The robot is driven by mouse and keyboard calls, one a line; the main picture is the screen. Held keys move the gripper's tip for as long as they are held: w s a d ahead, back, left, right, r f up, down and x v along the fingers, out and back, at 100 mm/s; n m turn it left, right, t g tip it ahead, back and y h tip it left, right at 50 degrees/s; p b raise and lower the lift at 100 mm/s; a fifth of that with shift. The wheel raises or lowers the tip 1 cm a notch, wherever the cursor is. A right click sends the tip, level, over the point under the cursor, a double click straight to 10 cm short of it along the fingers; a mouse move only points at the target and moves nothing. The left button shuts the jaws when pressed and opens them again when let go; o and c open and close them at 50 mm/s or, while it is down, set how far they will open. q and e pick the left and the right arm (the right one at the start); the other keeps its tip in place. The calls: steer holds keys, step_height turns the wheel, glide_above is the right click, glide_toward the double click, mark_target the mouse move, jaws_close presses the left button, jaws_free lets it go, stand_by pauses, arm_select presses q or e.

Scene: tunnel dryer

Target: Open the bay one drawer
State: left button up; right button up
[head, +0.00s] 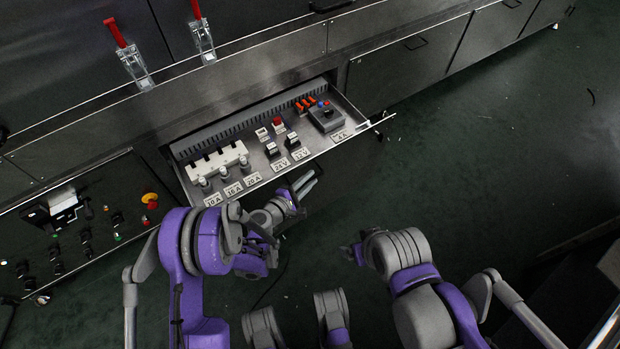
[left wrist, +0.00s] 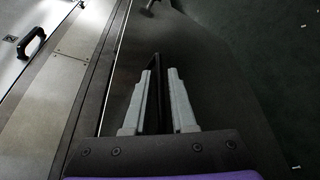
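The bay one drawer (head: 335,153) is pulled out from the cabinet front in the head view, with its inside showing from above. My left gripper (head: 303,186) is at the drawer's front edge. In the left wrist view the two pale fingers of my left gripper (left wrist: 160,100) stand close together, with a thin dark bar (left wrist: 155,92) between them. The bar looks like the drawer handle. My right gripper (head: 354,253) is lower, apart from the drawer; its fingers are too small and dark to read.
The drawer holds labelled switches, a white breaker block (head: 217,160) and a grey box with buttons (head: 326,117). A control panel (head: 95,225) is at the left. Red-handled clamps (head: 130,58) are on the cabinet above. Green floor (head: 480,160) is open to the right.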

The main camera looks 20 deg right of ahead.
arm_select(q)
steer(key=v, duration=1)
steer(key=shift+b, duration=0.35)
